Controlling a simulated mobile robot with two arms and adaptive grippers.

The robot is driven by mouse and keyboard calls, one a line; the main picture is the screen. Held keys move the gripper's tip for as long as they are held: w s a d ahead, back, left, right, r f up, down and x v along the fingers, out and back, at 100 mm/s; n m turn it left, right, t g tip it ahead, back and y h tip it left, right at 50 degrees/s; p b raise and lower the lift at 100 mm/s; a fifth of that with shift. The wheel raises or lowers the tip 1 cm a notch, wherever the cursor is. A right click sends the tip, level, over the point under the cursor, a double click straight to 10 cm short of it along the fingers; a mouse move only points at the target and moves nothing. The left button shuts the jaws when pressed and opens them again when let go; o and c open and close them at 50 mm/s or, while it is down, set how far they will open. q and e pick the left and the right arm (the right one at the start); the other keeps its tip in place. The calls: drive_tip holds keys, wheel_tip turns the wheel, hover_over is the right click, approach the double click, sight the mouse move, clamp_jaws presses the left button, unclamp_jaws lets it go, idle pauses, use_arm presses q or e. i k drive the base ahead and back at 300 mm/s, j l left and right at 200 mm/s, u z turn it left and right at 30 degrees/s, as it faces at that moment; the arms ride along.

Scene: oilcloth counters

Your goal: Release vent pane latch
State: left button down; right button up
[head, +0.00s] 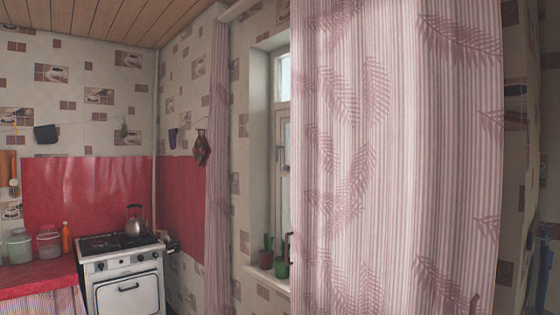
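The window (283,150) is in the middle of the head view, set in a deep white recess. Only a narrow strip of it shows; a pink striped curtain (350,150) covers the rest. A small upper pane (285,76), which looks like the vent pane, shows bright at the top of this strip. A small fitting (278,153) sits on the white frame below it; I cannot tell whether it is the vent pane latch. I make out no other latch. Neither of my grippers can be made out in the head view.
Potted cacti (281,268) stand on the windowsill (262,276). A white stove (125,290) with a kettle (134,220) is at left, beside a red counter (40,272) holding jars. A narrower curtain (218,170) hangs left of the window.

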sight(278, 148)
drive_tip(key=i, duration=0.6)
drive_tip(key=i+j+z, duration=0.1)
drive_tip(key=i, duration=0.5)
drive_tip(key=i+j+z, duration=0.1)
drive_tip(key=i, duration=0.5)
drive_tip(key=i+j, duration=0.15)
drive_tip(key=i, duration=0.4)
